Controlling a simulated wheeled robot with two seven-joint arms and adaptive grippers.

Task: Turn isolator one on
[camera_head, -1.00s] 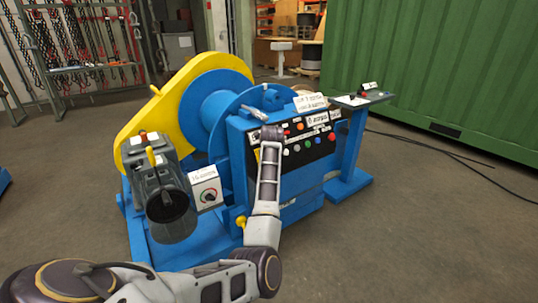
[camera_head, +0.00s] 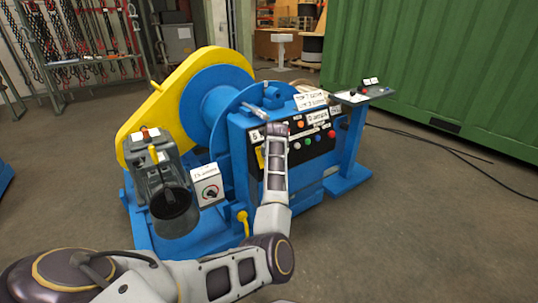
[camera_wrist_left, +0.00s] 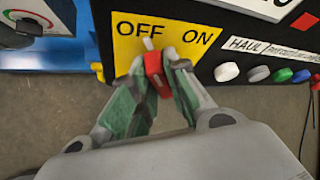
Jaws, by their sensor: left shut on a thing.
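The isolator switch is a red handle (camera_wrist_left: 154,72) with a white pointer on a yellow plate (camera_wrist_left: 126,52) marked OFF and ON. The pointer tip sits between the two words, nearer to OFF. My left gripper (camera_wrist_left: 158,66) is shut on the red handle, one finger on each side. In the head view my left arm reaches up to the left end of the black panel (camera_head: 300,160) on the blue winch, hiding the handle. A sliver of the yellow plate (camera_head: 260,158) shows beside it. My right gripper is not in view.
White, blue, green and red buttons (camera_wrist_left: 264,74) sit right of the plate. A white box with a round dial (camera_head: 207,185) and a grey motor unit (camera_head: 152,170) stand left of my arm. A grey-topped pedestal (camera_head: 362,97) stands to the right.

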